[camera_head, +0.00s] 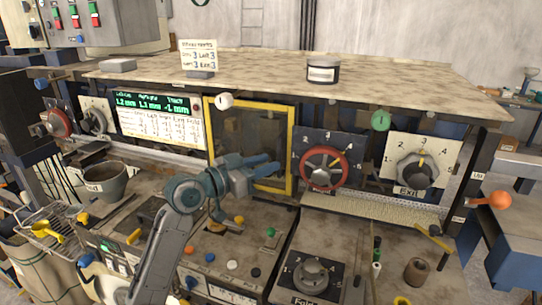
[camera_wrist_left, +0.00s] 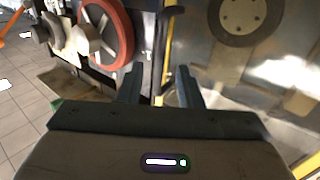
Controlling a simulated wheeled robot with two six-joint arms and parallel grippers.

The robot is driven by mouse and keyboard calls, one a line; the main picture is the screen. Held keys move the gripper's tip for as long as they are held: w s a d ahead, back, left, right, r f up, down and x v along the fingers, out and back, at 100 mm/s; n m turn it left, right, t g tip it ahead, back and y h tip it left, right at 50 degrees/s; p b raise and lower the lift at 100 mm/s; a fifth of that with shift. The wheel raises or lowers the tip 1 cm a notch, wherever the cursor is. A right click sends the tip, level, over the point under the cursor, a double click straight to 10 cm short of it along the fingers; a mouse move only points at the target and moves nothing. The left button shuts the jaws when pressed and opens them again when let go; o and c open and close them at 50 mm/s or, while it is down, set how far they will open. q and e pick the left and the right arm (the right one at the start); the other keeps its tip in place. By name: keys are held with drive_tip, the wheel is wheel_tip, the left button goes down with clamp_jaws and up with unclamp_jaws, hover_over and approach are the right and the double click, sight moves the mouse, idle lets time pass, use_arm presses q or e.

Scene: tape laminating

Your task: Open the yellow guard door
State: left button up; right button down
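The yellow guard door (camera_head: 289,150) is a yellow frame around a see-through panel, at the middle of the machine front in the head view. It looks closed or nearly so. My left gripper (camera_head: 268,165) is in front of its lower right part. In the left wrist view my left gripper (camera_wrist_left: 160,82) has its two fingers apart, with nothing seen held between them. A yellow strip of the door frame (camera_wrist_left: 172,78) shows beyond the gap. A small dark bar (camera_wrist_left: 174,10), possibly a handle, shows above. I cannot tell whether the fingers touch the door. My right gripper is not in view.
A red handwheel (camera_head: 325,168) and a dark EXIT dial (camera_head: 417,169) are right of the door. A readout panel (camera_head: 158,120) is left of it. A button console (camera_head: 228,262) and a dial box (camera_head: 310,272) lie below.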

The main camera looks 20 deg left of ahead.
use_arm(q)
drive_tip(key=shift+p+x, duration=0.3)
drive_tip(key=shift+x, duration=0.9)
clamp_jaws()
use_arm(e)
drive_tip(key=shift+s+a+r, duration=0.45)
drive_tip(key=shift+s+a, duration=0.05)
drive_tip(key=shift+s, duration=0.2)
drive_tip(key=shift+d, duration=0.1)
